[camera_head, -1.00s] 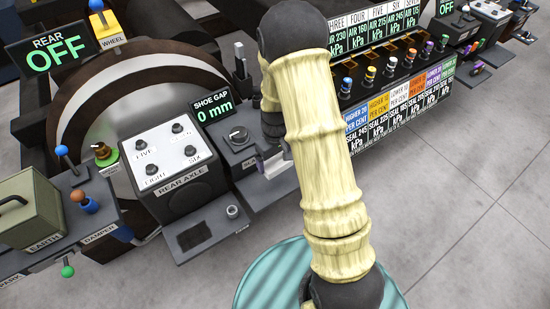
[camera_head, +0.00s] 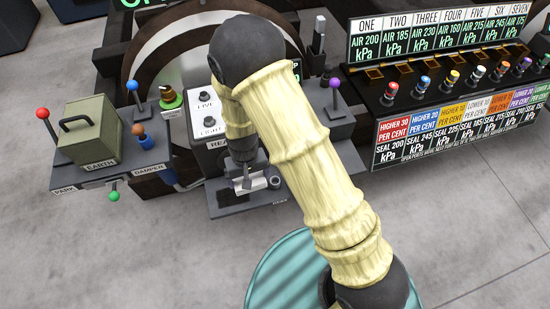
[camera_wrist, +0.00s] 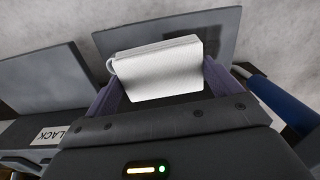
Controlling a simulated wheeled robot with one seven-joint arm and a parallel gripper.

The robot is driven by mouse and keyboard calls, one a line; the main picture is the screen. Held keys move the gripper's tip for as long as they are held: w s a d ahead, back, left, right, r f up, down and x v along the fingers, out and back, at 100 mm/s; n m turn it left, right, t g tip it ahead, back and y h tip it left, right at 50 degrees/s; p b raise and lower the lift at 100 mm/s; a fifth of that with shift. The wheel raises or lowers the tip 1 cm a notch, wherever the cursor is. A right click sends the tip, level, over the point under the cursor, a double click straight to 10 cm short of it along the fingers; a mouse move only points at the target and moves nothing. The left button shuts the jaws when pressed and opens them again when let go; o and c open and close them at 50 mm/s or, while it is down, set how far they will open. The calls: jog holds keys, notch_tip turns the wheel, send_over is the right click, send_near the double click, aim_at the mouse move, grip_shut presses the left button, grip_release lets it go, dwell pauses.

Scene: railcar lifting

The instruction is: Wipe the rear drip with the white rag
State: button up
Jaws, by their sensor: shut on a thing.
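My gripper (camera_head: 245,182) reaches down over the grey shelf (camera_head: 222,204) in front of the rear axle box. In the wrist view, my gripper (camera_wrist: 162,88) is shut on the white rag (camera_wrist: 160,68), which lies folded between the two purple fingers. The rag (camera_head: 241,188) also shows small and pale at the fingertips in the head view. It is over or close to the shelf; I cannot tell whether it touches. I cannot make out the drip; my gripper and the rag cover part of the shelf.
The green EARTH box (camera_head: 87,131) and the DAMPER lever (camera_head: 145,137) stand left of the shelf. The seal rack (camera_head: 445,80) with coloured knobs stands at right. Open grey floor (camera_head: 475,210) lies in front.

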aim_at(236, 189)
jog(key=s+a, duration=0.1)
jog(key=a, duration=0.1)
jog(key=s+a+f, duration=0.1)
jog(key=s, duration=0.1)
jog(key=shift+s+a+f, duration=0.1)
jog(key=shift+s+a, duration=0.2)
jog(key=shift+a, duration=0.1)
jog(key=shift+f, duration=0.1)
